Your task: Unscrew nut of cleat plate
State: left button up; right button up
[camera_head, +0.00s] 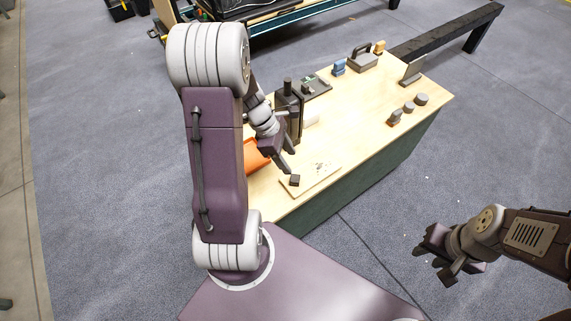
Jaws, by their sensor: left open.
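A pale flat board (322,177), perhaps the cleat plate, lies at the near edge of the workbench. A small dark block (294,181) sits at its left end; I cannot tell whether this is the nut. My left gripper (289,162) is open, just above and behind the dark block, with its fingers pointing toward the board. No gap to the block can be judged clearly. My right gripper (431,264) is out over the floor at the right, away from the bench, with its fingers apart and nothing visible between them.
The wooden workbench (355,130) holds a dark upright device (290,105), an orange bin (256,155) partly behind my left arm, and several small grey pieces (408,107) at the right. A dark beam (445,35) stands behind. The bench's middle is clear.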

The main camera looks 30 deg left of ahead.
aim_at(294, 178)
pick_arm(q)
jog(key=b+x, duration=0.1)
jog(key=x, duration=0.2)
jog(key=b+x, duration=0.2)
jog(key=x, duration=0.1)
jog(key=s+a+b+x, duration=0.1)
jog(key=x, duration=0.2)
jog(key=shift+f, duration=0.35)
pick_arm(e)
jog(key=f, duration=0.2)
jog(key=s+f, duration=0.1)
jog(key=f, duration=0.1)
jog(key=shift+a+f, duration=0.1)
jog(key=shift+f, duration=0.25)
